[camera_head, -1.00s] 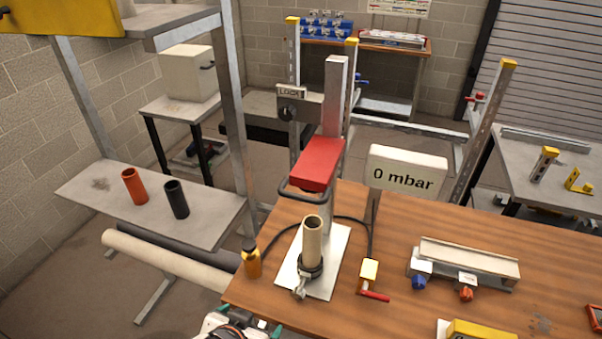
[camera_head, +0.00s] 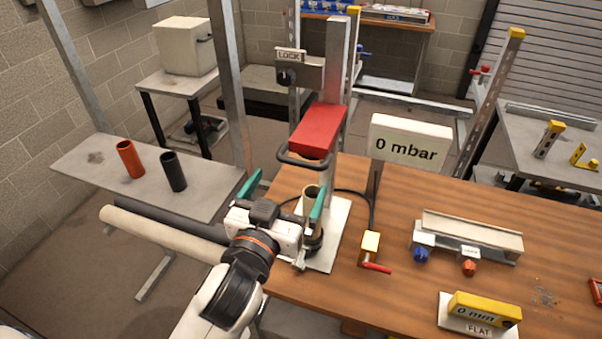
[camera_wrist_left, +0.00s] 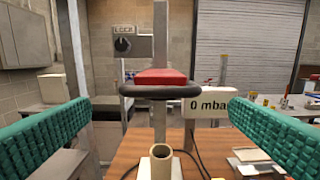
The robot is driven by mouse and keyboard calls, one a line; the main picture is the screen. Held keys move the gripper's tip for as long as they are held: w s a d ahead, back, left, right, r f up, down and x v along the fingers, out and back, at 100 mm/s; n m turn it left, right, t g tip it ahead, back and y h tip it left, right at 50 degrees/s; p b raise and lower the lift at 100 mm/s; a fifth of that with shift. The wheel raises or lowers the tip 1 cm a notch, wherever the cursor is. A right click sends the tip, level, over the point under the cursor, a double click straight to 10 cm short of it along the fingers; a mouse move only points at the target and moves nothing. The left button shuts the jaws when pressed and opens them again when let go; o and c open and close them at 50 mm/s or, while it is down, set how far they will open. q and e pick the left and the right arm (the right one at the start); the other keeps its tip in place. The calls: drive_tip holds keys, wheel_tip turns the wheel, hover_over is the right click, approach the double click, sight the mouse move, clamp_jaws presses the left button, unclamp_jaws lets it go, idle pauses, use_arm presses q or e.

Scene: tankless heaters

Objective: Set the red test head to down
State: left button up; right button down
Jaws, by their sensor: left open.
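The red test head (camera_head: 318,131) sits raised on a grey upright column (camera_head: 337,72), with a dark handle bar (camera_head: 303,160) on its front. Below it, apart from it, a beige tube (camera_head: 311,192) stands upright on a white base plate (camera_head: 333,240), partly hidden by my left gripper. My left gripper (camera_head: 283,195) is open and empty, in front of the column and below the handle. In the left wrist view the red head (camera_wrist_left: 160,77) and its handle (camera_wrist_left: 160,90) lie between the two green fingers, farther off. My right gripper is not in view.
A LOCK knob (camera_head: 285,77) is on a bracket left of the column. A "0 mbar" display (camera_head: 409,140) stands right of it, with a red-handled valve (camera_head: 371,248) below. A long grey fixture (camera_head: 467,238) and yellow level (camera_head: 484,308) occupy the right of the wooden bench.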

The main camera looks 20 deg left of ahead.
sight(301, 160)
use_arm(q)
drive_tip(key=w, duration=0.6)
drive_tip(key=shift+w+d+r, duration=0.1)
drive_tip(key=shift+w+d, duration=0.05)
drive_tip(key=shift+w, duration=0.55)
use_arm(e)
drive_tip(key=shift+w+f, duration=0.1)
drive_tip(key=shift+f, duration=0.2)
use_arm(q)
drive_tip(key=c, duration=1)
wheel_tip(301, 160, down, 13)
drive_tip(key=b, duration=0.8)
drive_tip(key=shift+c, duration=0.3)
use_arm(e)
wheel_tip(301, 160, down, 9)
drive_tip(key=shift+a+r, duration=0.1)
